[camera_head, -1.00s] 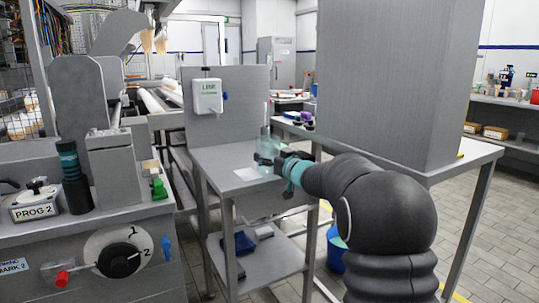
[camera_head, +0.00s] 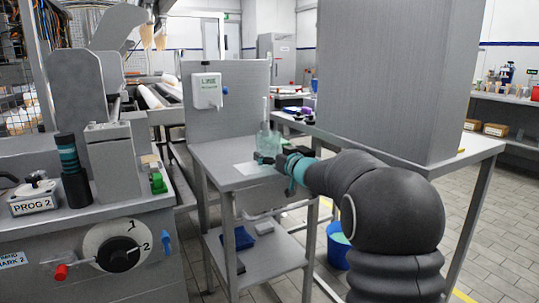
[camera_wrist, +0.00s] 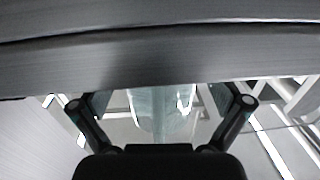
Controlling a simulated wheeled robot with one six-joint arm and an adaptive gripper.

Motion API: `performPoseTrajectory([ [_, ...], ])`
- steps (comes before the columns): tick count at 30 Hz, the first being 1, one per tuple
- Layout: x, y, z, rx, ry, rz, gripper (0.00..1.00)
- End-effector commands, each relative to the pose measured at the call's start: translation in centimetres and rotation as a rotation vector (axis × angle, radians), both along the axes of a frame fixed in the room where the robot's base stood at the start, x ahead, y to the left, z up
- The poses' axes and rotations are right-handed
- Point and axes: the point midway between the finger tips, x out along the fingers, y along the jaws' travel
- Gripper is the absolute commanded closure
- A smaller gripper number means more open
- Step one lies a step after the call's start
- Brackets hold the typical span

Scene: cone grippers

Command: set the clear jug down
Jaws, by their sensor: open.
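The clear jug (camera_head: 265,140) is see-through with a greenish tint and looks upright at the right side of the small metal table (camera_head: 215,160). My gripper (camera_head: 268,158) is low at the jug's near side and hides its base, so contact with the tabletop cannot be made out. In the wrist view the jug (camera_wrist: 157,112) shows between my gripper's two spread fingers (camera_wrist: 160,100). The gripper is open, with gaps visible beside the jug.
A white sheet (camera_head: 257,169) lies on the tabletop in front of the jug. A white dispenser (camera_head: 207,91) is on the panel behind. A large grey cabinet (camera_head: 395,80) stands close on the right. The tabletop's left part is clear.

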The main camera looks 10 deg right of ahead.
Motion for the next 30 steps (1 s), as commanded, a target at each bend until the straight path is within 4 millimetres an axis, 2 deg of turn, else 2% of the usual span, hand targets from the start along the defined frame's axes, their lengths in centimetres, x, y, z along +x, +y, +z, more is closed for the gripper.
performPoseTrajectory([
  [6, -4.2, -2.0, -0.8, 0.000, -0.002, -0.002, 0.00],
  [15, -9.5, -4.1, -0.6, -0.001, -0.004, -0.002, 0.00],
  [21, -11.3, -4.8, -0.7, 0.000, -0.002, 0.000, 0.00],
  [30, -11.8, -5.0, -0.6, -0.002, -0.003, -0.007, 0.00],
])
